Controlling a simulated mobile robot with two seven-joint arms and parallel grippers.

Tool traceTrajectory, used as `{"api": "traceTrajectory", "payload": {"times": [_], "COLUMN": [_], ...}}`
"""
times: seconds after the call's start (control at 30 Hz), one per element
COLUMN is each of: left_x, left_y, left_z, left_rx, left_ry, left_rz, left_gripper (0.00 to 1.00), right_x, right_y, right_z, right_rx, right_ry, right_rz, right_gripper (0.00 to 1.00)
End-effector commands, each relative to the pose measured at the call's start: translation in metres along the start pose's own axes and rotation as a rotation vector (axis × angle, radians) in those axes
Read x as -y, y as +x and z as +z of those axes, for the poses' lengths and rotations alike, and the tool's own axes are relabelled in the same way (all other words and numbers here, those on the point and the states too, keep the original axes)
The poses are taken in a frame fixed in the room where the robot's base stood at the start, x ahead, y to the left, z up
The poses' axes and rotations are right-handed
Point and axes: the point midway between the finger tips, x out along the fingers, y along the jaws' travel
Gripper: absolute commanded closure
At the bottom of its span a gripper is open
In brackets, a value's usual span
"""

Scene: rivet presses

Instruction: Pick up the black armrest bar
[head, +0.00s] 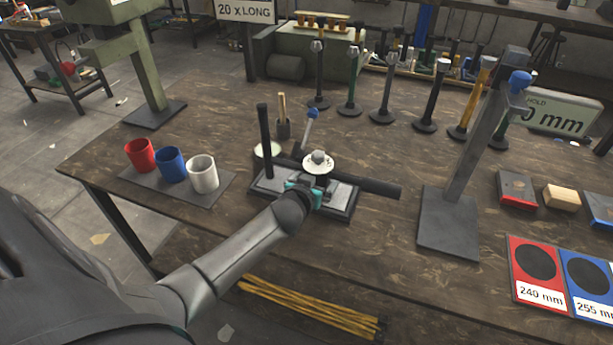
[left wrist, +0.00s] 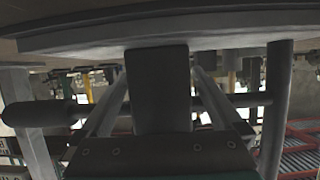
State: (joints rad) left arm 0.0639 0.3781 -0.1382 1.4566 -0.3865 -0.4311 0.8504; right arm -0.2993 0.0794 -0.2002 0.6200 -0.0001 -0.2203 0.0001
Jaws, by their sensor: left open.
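The black armrest bar (head: 368,184) lies roughly level across a dark base plate (head: 339,214) on the wooden table, its right end sticking out past the plate. My left gripper (head: 318,188), with teal parts, is at the middle of the bar and hides part of it. In the left wrist view the bar (left wrist: 52,113) runs across the picture, partly hidden by a dark block in the foreground. The gripper is open; I cannot tell whether its fingers straddle the bar. A dark upright post (head: 264,140) stands at the plate's left. My right gripper is not in view.
Red (head: 140,155), blue (head: 171,164) and white (head: 202,173) cups stand on a grey mat at left. A grey press stand (head: 460,190) rises at right. Several upright tools (head: 387,90) stand behind. The front table edge is near my arm.

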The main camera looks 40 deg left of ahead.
Motion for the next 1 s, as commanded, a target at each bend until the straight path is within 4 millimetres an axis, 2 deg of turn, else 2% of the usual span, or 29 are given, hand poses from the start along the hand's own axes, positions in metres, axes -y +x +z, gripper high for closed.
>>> {"api": "traceTrajectory", "payload": {"times": [0.07,0.9,1.0], "left_x": [0.0001,-0.0003,-0.0003], "left_y": [-0.0002,-0.0005,-0.0005], "left_z": [-0.0001,0.0004,0.0004], "left_rx": [0.000,0.001,0.001], "left_ry": [0.000,0.000,0.000], "left_rz": [0.000,0.000,0.000], "left_gripper": [0.03,0.98,1.00], "right_x": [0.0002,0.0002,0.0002], "right_y": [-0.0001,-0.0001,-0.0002], "right_z": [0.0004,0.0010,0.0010], "right_rx": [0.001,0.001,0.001], "right_ry": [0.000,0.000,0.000], "right_rz": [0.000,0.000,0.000], "right_gripper": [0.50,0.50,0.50]}}
